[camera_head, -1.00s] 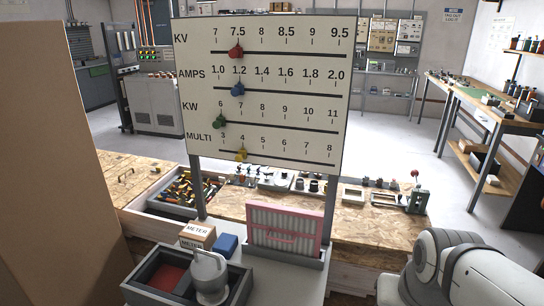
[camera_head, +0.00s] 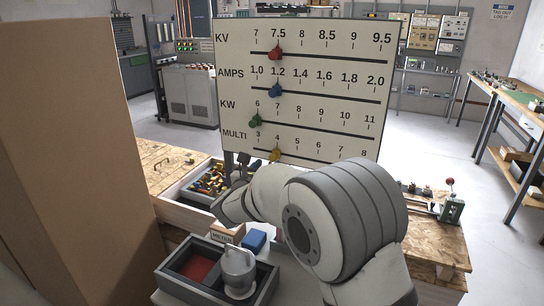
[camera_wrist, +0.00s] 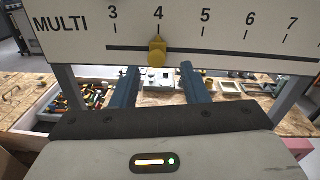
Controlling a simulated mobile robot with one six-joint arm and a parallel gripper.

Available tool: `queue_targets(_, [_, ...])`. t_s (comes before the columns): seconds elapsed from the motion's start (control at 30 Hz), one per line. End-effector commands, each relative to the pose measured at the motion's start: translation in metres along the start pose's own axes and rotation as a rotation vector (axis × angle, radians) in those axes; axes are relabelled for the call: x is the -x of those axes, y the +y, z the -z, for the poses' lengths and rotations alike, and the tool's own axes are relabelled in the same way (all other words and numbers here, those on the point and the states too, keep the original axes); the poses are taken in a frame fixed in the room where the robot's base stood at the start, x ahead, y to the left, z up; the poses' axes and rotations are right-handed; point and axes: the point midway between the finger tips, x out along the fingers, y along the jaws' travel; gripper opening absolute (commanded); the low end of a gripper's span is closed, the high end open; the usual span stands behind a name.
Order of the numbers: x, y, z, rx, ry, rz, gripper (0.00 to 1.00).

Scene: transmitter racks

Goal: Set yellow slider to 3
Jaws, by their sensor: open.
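The yellow slider (camera_head: 275,154) sits on the MULTI row, the lowest scale of the white panel (camera_head: 330,115). In the wrist view the yellow slider (camera_wrist: 157,52) is directly under the 4 mark, right of the 3. My gripper (camera_wrist: 158,68) is open and empty, its two blue fingers apart, one to each side of the slider in the picture. I see no contact, and the depth gap is hard to judge. In the head view my gripper (camera_head: 236,158) shows small at the panel's lower left, partly hidden by my arm.
Red (camera_head: 276,53), blue (camera_head: 275,90) and green (camera_head: 256,121) sliders are on the rows above. A tray of tools (camera_head: 205,182), a blue block (camera_head: 254,240) and a grey bin (camera_head: 180,274) lie below. A cardboard-coloured surface (camera_head: 70,150) fills the left.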

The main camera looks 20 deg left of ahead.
Motion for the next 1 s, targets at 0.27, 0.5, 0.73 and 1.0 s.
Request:
queue_targets(0.27, [-0.007,0.009,0.004,-0.115,-0.022,0.058,0.41])
queue_targets(0.5, [-0.046,0.007,0.003,-0.112,-0.022,0.056,0.41])
queue_targets(0.73, [-0.067,0.007,0.004,-0.111,-0.022,0.053,0.41])
queue_targets(1.0, [-0.069,0.007,0.004,-0.111,-0.022,0.052,0.41])
